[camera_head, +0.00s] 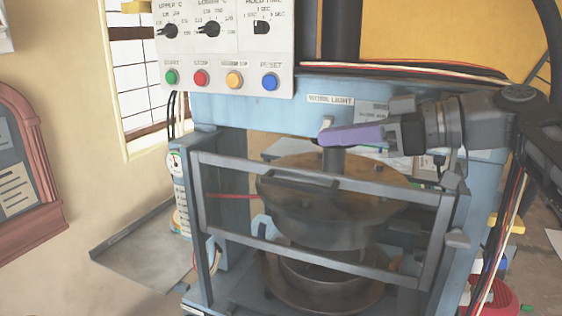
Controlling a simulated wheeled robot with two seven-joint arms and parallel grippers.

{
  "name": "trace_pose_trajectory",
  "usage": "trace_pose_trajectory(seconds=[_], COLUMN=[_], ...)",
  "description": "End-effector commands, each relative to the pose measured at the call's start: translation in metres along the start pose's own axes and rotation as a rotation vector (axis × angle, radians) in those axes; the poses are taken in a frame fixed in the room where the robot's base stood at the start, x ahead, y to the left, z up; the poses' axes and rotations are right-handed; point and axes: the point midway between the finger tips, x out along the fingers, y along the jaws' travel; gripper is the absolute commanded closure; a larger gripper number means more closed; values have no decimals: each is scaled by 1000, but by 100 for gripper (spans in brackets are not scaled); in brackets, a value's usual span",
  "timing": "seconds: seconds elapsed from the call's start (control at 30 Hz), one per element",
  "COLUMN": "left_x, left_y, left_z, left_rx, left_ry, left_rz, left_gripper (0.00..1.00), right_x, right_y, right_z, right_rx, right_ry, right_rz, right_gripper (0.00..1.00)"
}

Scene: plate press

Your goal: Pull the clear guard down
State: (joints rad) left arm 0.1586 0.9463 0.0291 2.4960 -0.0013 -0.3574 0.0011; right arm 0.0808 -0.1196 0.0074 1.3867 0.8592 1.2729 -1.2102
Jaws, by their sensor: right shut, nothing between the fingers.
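The clear guard (222,242) is a see-through panel in a grey frame, with a bar handle (300,179) near its top edge. It stands across the front of the blue press (235,110), in front of the round platens (320,213). My right gripper (325,137) comes in from the right, above the guard's top rail, with purple fingers. It is shut and empty and points left. It appears apart from the handle. My left gripper is not in view.
A control box (225,45) with dials and coloured buttons hangs at the upper left. A grey metal tray (145,250) juts out at the left of the press. A gauge (175,163) sits on the press's left side. Cables run along the right.

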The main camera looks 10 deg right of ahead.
Motion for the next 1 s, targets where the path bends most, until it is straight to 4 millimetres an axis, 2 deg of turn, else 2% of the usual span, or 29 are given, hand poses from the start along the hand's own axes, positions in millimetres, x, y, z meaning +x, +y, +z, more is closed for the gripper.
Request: trace_pose_trajectory(seconds=[0.17,0.37,0.77,1.0], left_x=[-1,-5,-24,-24], left_y=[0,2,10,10], left_z=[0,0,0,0], left_rx=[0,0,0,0], left_ry=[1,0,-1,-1], left_rz=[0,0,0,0], left_gripper=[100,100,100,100], right_x=[3,22,98,108], right_y=[0,0,0,0], right_z=[0,-1,-2,31], right_rx=[1,2,2,3], right_ry=[-1,-1,-3,-2], right_rz=[-1,-2,-4,0], right_gripper=[100,100,100,100])
